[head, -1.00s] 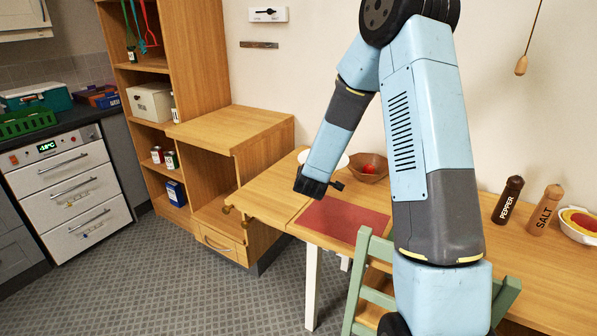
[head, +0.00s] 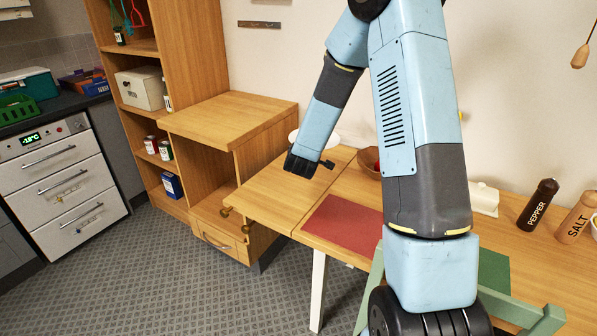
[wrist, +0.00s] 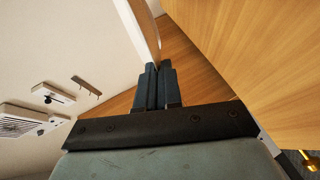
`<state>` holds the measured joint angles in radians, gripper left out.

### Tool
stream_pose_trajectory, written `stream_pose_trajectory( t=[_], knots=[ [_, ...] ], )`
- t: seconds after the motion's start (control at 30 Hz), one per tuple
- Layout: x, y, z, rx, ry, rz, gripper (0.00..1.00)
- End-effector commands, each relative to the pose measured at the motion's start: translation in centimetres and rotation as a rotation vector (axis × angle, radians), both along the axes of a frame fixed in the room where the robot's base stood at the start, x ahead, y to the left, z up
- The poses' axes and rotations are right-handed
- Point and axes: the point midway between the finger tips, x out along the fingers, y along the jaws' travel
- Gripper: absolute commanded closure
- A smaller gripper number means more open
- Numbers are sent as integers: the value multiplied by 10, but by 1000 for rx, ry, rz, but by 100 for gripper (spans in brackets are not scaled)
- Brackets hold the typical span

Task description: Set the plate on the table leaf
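The white plate (head: 331,140) shows partly behind my gripper (head: 303,165) in the head view, over the far part of the table leaf. In the wrist view the plate (wrist: 143,30) is seen almost edge-on, its rim between the fingers of my gripper (wrist: 157,68), which are close together on it. The wooden table leaf (head: 262,197) is level with the table, left of a seam. I cannot tell whether the plate touches the leaf. My arm hides part of the table.
A red mat (head: 340,222) lies right of the seam. A brown bowl (head: 368,163) is behind it, partly hidden. A wooden cabinet (head: 230,118) stands left of the leaf. A green chair (head: 520,312) is in front. A pepper mill (head: 538,205) stands at the right.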

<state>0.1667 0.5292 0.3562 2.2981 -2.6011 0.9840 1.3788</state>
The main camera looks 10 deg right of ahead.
Motion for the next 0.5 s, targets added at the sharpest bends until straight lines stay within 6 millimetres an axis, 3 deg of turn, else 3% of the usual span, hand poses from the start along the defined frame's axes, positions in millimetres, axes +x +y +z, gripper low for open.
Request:
stream_pose_trajectory(
  t=[0.1,0.23,0.37,0.5],
  knots=[
    [0,-16,1,-1,-1,-23,100],
    [-2,-18,0,3,-2,-39,100],
    [-13,-2,-5,18,-4,-76,100],
    [-38,26,-14,36,-6,-151,100]
  ],
)
